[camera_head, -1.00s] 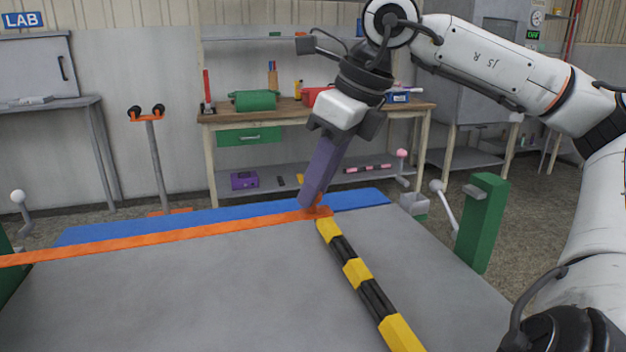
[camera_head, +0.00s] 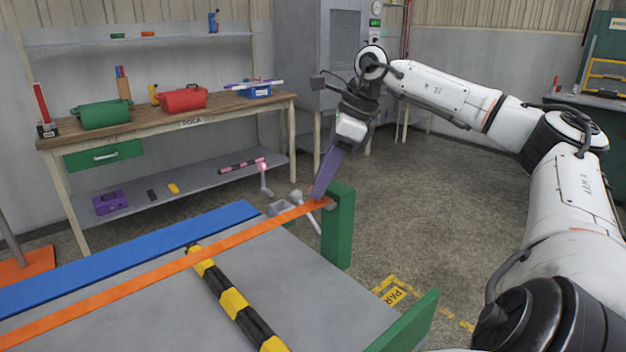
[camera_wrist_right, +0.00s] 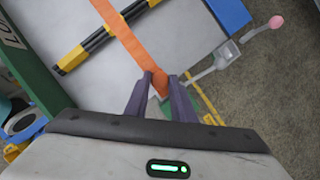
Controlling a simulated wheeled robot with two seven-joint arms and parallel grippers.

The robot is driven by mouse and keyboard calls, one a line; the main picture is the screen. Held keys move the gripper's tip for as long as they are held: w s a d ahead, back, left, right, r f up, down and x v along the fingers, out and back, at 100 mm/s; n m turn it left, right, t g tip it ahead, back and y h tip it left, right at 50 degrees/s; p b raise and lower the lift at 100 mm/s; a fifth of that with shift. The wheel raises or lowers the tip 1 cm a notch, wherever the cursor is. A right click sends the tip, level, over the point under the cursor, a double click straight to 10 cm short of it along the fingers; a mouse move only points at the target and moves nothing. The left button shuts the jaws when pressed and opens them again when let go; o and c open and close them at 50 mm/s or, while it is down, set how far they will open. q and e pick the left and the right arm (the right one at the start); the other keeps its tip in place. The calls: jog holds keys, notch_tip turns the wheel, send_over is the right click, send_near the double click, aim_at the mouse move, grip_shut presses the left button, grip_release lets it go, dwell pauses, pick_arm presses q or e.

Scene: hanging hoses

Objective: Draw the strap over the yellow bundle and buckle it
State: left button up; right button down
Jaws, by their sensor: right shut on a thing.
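The orange strap (camera_head: 130,274) runs from the lower left across the bundle of black hoses with yellow bands (camera_head: 233,300). My right gripper (camera_head: 317,198) is shut on the strap's free end, close to the top of a green post (camera_head: 340,226) at the table's right edge. In the wrist view, the purple fingers (camera_wrist_right: 160,88) pinch the strap (camera_wrist_right: 122,34), which crosses the bundle (camera_wrist_right: 103,38). A small grey piece on the post, perhaps the buckle, is partly hidden by the fingers and strap; I cannot tell whether they touch. My left gripper is out of view.
A white-knobbed lever (camera_head: 297,195) stands beside the post. A blue strip (camera_head: 130,258) lies along the table's far edge. Another green upright (camera_head: 405,322) is at the near right. A workbench (camera_head: 150,119) stands behind.

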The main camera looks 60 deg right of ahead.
jog(key=shift+s+d, duration=0.2)
jog(key=shift+d, duration=0.6)
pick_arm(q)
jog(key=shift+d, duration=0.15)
pick_arm(e)
jog(key=shift+d, duration=0.1)
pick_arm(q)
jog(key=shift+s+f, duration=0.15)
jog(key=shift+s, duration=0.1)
pick_arm(e)
jog(key=c, duration=1.5)
grip_release()
jog(key=shift+d, duration=0.1)
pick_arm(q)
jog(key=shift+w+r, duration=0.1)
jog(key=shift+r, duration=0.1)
pick_arm(e)
jog(key=shift+s+r, duration=0.15)
jog(key=shift+r, duration=0.15)
pick_arm(q)
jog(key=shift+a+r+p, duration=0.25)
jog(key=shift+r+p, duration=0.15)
jog(key=shift+p, duration=0.6)
pick_arm(e)
jog(key=v, duration=0.9)
jog(key=shift+s+d+r, duration=0.1)
jog(key=shift+s+r, duration=0.05)
jog(key=shift+r, duration=0.2)
